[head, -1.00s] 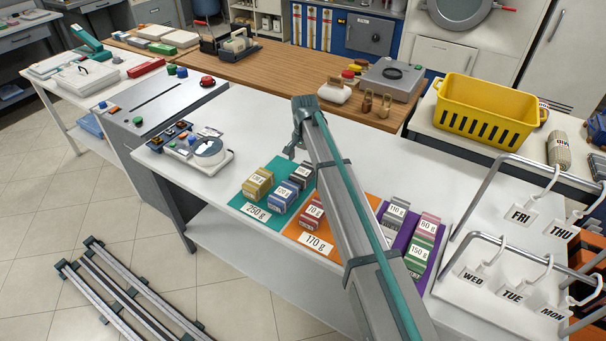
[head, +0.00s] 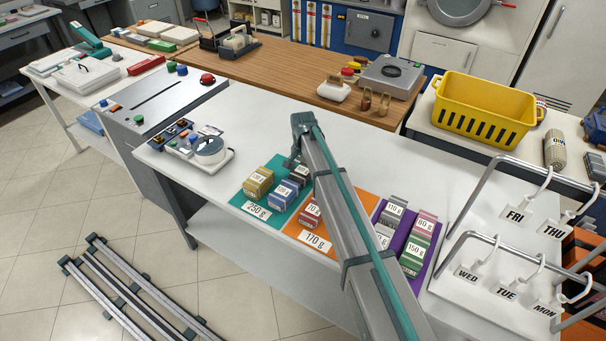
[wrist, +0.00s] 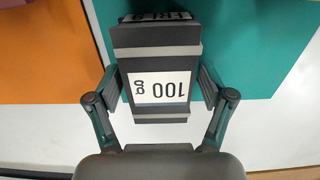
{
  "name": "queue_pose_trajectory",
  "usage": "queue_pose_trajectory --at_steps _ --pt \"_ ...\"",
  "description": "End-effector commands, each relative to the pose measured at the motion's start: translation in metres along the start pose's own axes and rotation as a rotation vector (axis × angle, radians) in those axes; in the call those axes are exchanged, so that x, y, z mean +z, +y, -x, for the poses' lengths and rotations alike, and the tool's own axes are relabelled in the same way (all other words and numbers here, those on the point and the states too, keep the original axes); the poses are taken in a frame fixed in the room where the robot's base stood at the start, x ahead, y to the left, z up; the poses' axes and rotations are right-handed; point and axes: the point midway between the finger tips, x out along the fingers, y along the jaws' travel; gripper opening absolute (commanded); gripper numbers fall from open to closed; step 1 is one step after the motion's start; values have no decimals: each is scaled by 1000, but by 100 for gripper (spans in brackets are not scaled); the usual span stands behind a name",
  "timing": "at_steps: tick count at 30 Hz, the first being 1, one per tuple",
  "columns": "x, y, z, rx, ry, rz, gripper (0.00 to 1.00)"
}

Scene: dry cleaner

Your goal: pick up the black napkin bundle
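The black napkin bundle (wrist: 160,50) has grey bands and a white "100 g" label. It stands on the teal mat (wrist: 245,50) and fills the space between my fingers in the wrist view. My gripper (wrist: 160,95) is open, with one finger on each side of the bundle and narrow gaps or light contact, which I cannot tell apart. In the head view my gripper (head: 293,162) is low over the back right of the teal mat (head: 248,207). The black bundle (head: 300,172) is partly hidden there by my arm.
A gold bundle (head: 258,182) and a blue bundle (head: 283,194) stand to its left on the teal mat. The orange mat (head: 298,232) and purple mat (head: 432,238) carry more bundles. A scale (head: 209,152) is at the left. The white table behind is clear.

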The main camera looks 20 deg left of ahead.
Motion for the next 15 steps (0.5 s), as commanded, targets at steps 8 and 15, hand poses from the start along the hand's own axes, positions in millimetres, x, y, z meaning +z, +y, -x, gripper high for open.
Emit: queue_pose_trajectory --at_steps 8,15 --pt "0 0 0 0 0 0 27" --pt "0 0 0 0 0 0 27"
